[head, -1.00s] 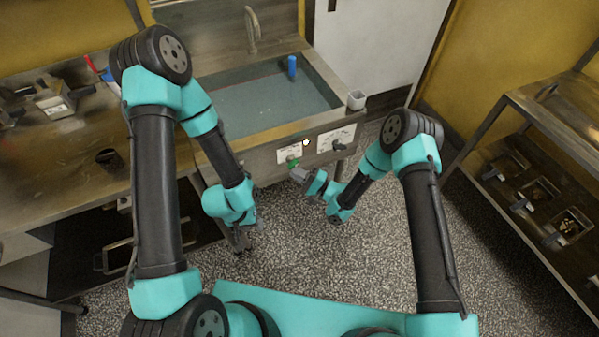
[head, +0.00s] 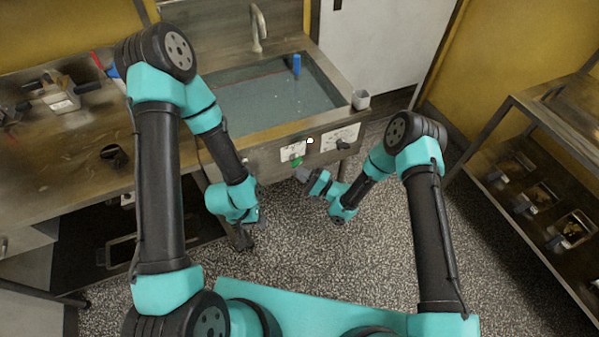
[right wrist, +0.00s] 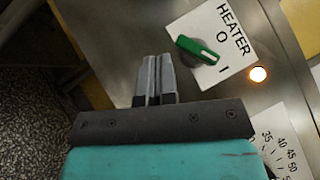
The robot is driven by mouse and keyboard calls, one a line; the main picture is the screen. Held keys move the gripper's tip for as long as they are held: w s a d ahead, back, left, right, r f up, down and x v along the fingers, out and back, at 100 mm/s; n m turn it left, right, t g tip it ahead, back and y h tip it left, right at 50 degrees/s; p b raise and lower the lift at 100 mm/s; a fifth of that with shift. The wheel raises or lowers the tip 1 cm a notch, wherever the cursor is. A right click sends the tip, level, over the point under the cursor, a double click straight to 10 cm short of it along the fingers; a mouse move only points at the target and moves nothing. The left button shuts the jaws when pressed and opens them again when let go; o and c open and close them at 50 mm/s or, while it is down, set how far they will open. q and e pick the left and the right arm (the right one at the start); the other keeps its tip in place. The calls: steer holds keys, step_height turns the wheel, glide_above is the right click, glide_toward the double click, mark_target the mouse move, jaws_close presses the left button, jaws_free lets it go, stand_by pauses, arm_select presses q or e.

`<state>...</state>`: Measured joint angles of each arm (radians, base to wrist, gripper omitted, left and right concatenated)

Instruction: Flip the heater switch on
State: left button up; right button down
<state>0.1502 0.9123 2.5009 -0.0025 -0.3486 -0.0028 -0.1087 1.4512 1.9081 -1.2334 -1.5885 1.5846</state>
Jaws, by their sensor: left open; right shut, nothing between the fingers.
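The heater switch is a green rotary knob (right wrist: 198,50) on a white plate marked HEATER, O and I. Its white mark points toward the I side. The orange-white lamp (right wrist: 258,74) beside it is lit. In the head view the knob (head: 297,161) and lamp (head: 309,141) sit on the tank's front panel. My right gripper (right wrist: 158,72) is shut and empty, just left of and below the knob, apart from it. It also shows in the head view (head: 299,174). My left gripper (head: 245,236) hangs low in front of the counter, away from the switch, its fingers hard to see.
A temperature dial plate (head: 340,137) with a dark knob is right of the switch. A shelf rack (head: 510,110) stands at right.

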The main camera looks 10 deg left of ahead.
steer(key=s+d+f, duration=0.3)
steer(key=d+f, duration=0.5)
steer(key=shift+d+f, duration=0.15)
steer(key=shift+f, duration=0.2)
steer(key=d+n+t+h, duration=0.2)
steer(key=d+h, duration=0.9)
steer(key=d, duration=0.3)
steer(key=s+d+r+n+g+h, duration=0.1)
steer(key=s+d+r+g+h, duration=0.1)
steer(key=s+d, duration=0.3)
steer(key=s+d+r+n+g+h, duration=0.1)
steer(key=s+d+r+g+h, duration=0.2)
steer(key=s, duration=0.9)
steer(key=d+r+g, duration=0.1)
steer(key=d, duration=0.2)
steer(key=shift+h, duration=0.3)
